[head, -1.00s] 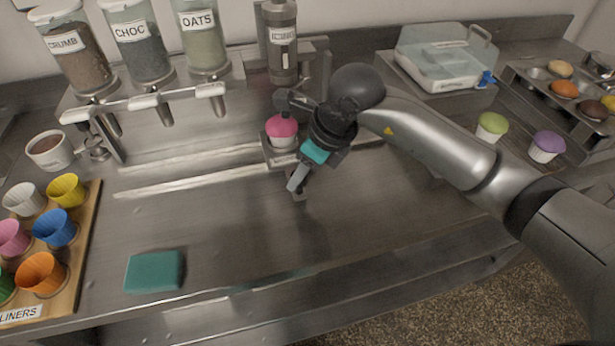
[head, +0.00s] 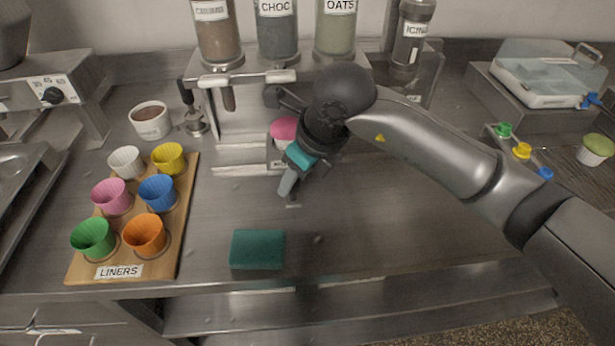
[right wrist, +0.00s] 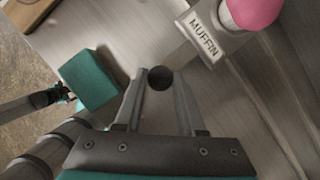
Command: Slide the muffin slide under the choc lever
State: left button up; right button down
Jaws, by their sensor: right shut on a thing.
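The muffin slide (head: 281,160) is a small metal carriage carrying a muffin with a pink top (head: 285,129). Its MUFFIN label (right wrist: 204,37) reads clearly in the right wrist view. The choc lever (head: 281,77) is a pale handle below the CHOC jar (head: 277,28); its spout is hidden by my arm. The muffin appears roughly below that lever. My right gripper (head: 287,190) is shut on a dark round knob (right wrist: 160,79) in front of the slide. What looks like part of my left arm shows at the lower left of the right wrist view, its fingers unclear.
A teal block (head: 257,249) lies near the counter's front edge. A liners board (head: 187,203) with coloured cups stands left. The crumb lever (head: 220,81) is left of the choc lever. The icing dispenser (head: 411,45) stands right. The counter front is otherwise clear.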

jog(key=shift+a, duration=0.35)
jog(key=c, duration=0.5)
grip_release()
jog(key=p+v, duration=0.1)
jog(key=v, duration=1.4)
jog(key=shift+d+p, duration=0.15)
jog(key=shift+p, duration=0.2)
jog(key=shift+s, duration=0.1)
